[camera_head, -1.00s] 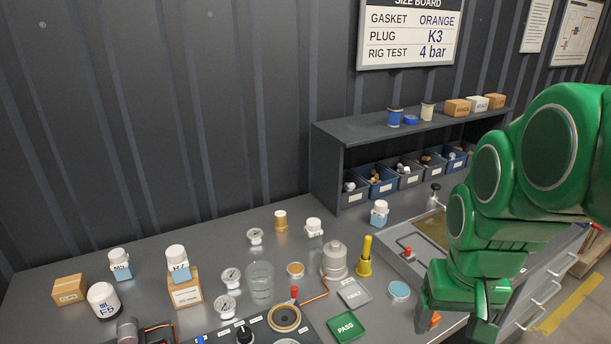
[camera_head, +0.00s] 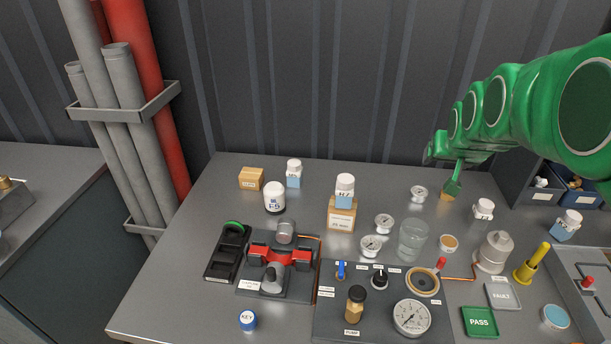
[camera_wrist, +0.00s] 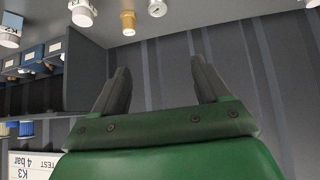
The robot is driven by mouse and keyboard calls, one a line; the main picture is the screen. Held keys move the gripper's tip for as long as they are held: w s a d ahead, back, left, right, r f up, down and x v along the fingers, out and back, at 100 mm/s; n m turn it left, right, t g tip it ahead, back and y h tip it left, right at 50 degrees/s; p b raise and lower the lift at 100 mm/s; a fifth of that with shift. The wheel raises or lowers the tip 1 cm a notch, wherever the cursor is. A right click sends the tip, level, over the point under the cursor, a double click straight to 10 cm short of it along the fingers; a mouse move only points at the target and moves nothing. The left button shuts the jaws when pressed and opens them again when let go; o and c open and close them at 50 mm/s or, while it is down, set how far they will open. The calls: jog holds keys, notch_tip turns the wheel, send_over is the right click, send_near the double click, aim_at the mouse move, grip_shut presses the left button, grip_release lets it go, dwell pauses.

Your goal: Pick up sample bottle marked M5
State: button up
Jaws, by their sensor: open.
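A small white-capped bottle with a blue lower part (camera_head: 293,173) stands at the back left of the bench; its label is too small to read for sure now, but in the earlier head view it looks like M5. A similar bottle (camera_head: 345,190) stands on a cardboard box (camera_head: 341,216), with a different mark that looks like H7 or K7. My gripper (camera_head: 453,186) is above the back right of the bench, well right of both bottles. In the wrist view my gripper (camera_wrist: 162,82) has its two dark fingers apart, with nothing between them.
A larger white bottle (camera_head: 274,198) stands just in front of the back-left bottle, and a small carton (camera_head: 251,179) to its left. Gauges (camera_head: 384,224) and a glass beaker (camera_head: 412,241) stand mid-bench. The wall (camera_head: 330,80) is close behind.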

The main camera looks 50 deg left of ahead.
jog(key=s+a+n+y, duration=0.2)
jog(key=s+a+y, duration=0.15)
jog(key=a, duration=1.45)
jog(key=n+y, duration=0.3)
jog(key=y, duration=0.1)
send_over(294, 164)
jog(key=s+d, duration=0.1)
jog(key=d, duration=0.4)
jog(key=f, duration=0.2)
jog(key=shift+g+h, duration=0.25)
jog(key=shift+g, duration=0.05)
jog(key=f, duration=1.5)
jog(key=shift+s+a+f, duration=0.1)
jog(key=shift+a+f, duration=0.25)
jog(key=shift+x, duration=1.15)
jog(key=shift+s+x, duration=0.15)
jog(key=shift+x, duration=0.7)
jog(key=shift+s+x, duration=0.2)
jog(key=shift+x, duration=1.7)
jog(key=shift+r, duration=0.1)
